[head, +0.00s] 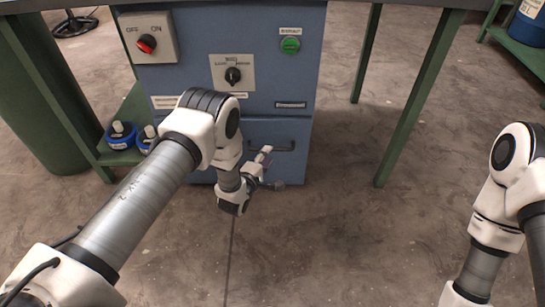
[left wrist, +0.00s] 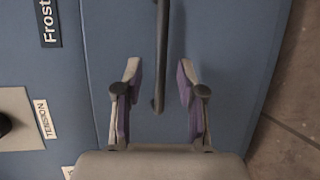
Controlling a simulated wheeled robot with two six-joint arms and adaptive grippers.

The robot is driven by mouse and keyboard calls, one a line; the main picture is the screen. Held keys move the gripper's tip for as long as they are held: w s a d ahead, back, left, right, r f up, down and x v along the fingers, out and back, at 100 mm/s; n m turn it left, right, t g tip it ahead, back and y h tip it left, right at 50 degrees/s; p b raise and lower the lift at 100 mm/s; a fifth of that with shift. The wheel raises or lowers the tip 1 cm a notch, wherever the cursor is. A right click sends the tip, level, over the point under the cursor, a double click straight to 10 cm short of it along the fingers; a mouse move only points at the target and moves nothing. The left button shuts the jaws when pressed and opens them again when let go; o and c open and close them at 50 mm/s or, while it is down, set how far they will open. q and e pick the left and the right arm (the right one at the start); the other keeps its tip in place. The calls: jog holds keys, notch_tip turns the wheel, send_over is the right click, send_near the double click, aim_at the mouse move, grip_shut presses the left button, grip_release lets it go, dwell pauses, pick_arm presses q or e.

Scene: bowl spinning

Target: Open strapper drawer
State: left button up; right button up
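The strapper (head: 215,110) is a blue cabinet in the upper middle of the head view. Its drawer (head: 290,129) is the lower blue front, which looks shut; part of it is hidden behind my left arm. The drawer also shows in the left wrist view (left wrist: 230,60). Its dark bar handle (head: 285,148) runs between my left fingers in the left wrist view (left wrist: 162,50). My left gripper (head: 267,166) is at the handle, with its fingers open and a gap on both sides of the bar (left wrist: 160,82). My right gripper is out of view; only its arm shows at right.
Above the drawer are a red OFF/ON knob (head: 146,44), a black selector knob (head: 232,75) and a green button (head: 290,45). Green table legs (head: 420,100) stand right of the cabinet. The floor before the cabinet is clear.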

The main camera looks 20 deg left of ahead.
aim_at(289, 136)
pick_arm(q)
jog(key=b+x, duration=0.1)
jog(key=x, duration=0.1)
jog(key=b+x, duration=0.1)
jog(key=x, duration=0.1)
jog(key=shift+w+f, duration=0.3)
jog(key=shift+w+r, duration=0.1)
jog(key=shift+w, duration=0.1)
grip_shut()
